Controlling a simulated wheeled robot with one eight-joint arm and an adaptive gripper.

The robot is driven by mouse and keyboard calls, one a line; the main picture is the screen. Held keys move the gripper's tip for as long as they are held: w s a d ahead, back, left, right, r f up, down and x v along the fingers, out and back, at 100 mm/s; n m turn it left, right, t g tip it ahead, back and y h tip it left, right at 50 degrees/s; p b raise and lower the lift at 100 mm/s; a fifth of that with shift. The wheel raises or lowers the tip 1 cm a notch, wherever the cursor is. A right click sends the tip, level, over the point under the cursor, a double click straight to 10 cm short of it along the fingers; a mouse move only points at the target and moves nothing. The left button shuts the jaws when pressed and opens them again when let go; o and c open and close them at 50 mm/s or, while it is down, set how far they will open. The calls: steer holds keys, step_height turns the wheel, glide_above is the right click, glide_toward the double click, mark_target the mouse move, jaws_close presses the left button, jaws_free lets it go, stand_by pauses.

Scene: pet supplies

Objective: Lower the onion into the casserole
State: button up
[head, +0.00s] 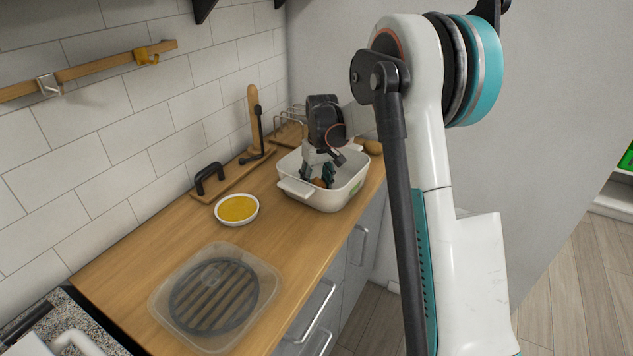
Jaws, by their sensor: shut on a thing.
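The casserole (322,200) is a white rectangular dish with side handles, standing on the wooden counter near its right edge. My gripper (320,177) reaches down into the casserole from above, with its dark fingers below the rim. It is shut on the onion (319,183), a small brown shape mostly hidden by the fingers. I cannot tell whether the onion touches the casserole floor.
A white bowl of yellow contents (238,208) stands left of the casserole. A clear lidded container (170,303) lies nearer. The wall bounds the left.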

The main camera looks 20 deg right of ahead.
steer(key=shift+f, duration=0.35)
stand_by(0.3)
steer(key=o, duration=1.2)
